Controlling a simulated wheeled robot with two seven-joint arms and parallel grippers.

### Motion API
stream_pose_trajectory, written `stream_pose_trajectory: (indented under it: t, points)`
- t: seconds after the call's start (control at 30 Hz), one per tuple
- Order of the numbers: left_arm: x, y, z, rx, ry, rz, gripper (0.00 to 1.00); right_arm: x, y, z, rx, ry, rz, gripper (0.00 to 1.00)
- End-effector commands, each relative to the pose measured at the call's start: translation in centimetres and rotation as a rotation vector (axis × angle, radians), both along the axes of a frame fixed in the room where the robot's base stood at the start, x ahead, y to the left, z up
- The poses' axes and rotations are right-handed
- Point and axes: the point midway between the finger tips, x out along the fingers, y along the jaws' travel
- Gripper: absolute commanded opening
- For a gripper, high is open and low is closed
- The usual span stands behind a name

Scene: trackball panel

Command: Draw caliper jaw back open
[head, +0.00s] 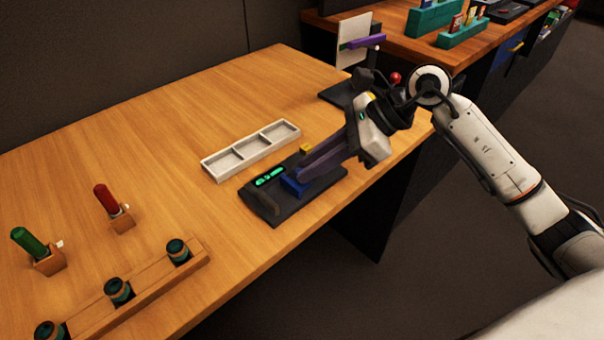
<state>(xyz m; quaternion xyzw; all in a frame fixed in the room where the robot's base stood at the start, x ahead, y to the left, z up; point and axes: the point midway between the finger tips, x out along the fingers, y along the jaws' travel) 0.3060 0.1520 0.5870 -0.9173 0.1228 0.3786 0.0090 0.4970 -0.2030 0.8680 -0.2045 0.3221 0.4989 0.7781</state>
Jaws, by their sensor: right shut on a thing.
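The caliper is on a dark base plate (262,205) at the table's front edge, with a lit green strip (269,177) at its left end. A blue jaw piece (293,186) sits near the middle of the plate, and a small yellow block (306,148) shows just behind. My right gripper (301,175) reaches down from the upper right, its long dark purple fingers shut on the blue jaw piece. The fingers hide part of the caliper, so I cannot tell how wide its jaw gap is. My left gripper is out of view.
A pale three-compartment tray (251,150) lies close behind the caliper. A wooden rack (140,290) with dark round knobs, and red (105,198) and green (29,240) handles, stand at left. A white upright panel (353,40) with a purple bar stands behind my right arm.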

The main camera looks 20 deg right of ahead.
Motion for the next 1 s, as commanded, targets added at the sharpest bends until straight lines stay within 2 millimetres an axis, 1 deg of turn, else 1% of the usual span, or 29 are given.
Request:
stream_pose_trajectory:
  t: [0.03,0.2,0.23,0.27,0.53,0.67,0.77,1.0]
  points:
    - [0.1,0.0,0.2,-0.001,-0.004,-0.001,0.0,0.2,-0.5,0.0,-0.008,-0.002,-0.008,0.0]
    - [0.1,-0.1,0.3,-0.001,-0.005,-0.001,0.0,0.2,-0.6,0.0,-0.011,-0.003,-0.011,0.0]
    - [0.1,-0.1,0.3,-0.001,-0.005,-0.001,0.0,0.3,-0.6,0.0,-0.011,-0.003,-0.011,0.18]
    - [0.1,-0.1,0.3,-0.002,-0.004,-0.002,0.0,0.3,-0.6,0.0,-0.011,-0.003,-0.012,0.23]
    - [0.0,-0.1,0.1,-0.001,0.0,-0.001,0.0,0.2,-0.4,0.1,-0.008,-0.003,-0.008,0.24]
    - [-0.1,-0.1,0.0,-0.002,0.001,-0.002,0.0,0.0,-1.0,0.6,-0.008,-0.003,-0.01,0.24]
    - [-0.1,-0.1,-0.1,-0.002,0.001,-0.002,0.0,-0.5,-2.0,1.7,-0.009,-0.003,-0.011,0.24]
    - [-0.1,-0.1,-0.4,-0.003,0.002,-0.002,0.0,-1.9,-5.1,5.0,-0.011,-0.004,-0.013,0.24]
